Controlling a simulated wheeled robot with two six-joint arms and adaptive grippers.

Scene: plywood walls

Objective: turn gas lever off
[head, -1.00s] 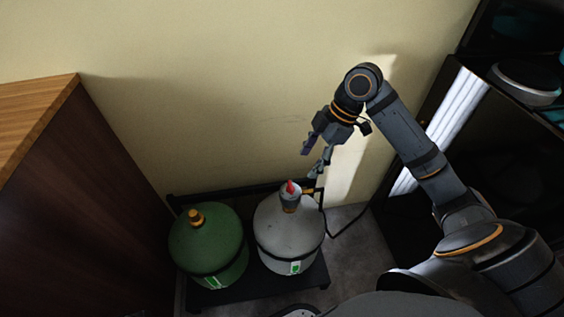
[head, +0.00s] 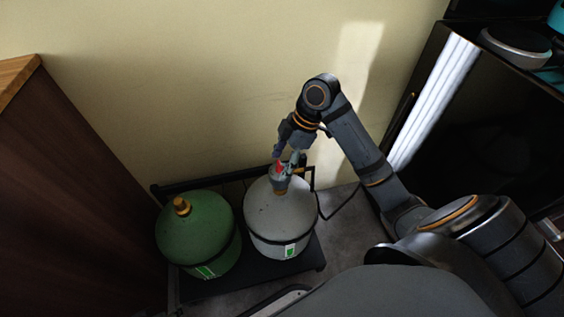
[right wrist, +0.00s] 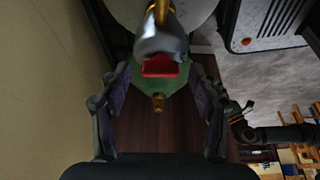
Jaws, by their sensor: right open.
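The red gas lever (head: 279,168) sits on top of the grey gas cylinder (head: 272,222) in the head view. In the right wrist view the red lever (right wrist: 160,66) shows under a metal valve body (right wrist: 160,38). My right gripper (head: 286,155) is at the cylinder's top, right by the lever. In the right wrist view its two fingers are spread, one on each side of the lever; contact cannot be told. My left gripper is not in view.
A green cylinder (head: 200,235) with a brass valve stands left of the grey one on a black stand (head: 250,283). A cream wall (head: 190,80) is behind. A dark wooden cabinet (head: 70,190) is at the left, black shelving (head: 480,120) at the right.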

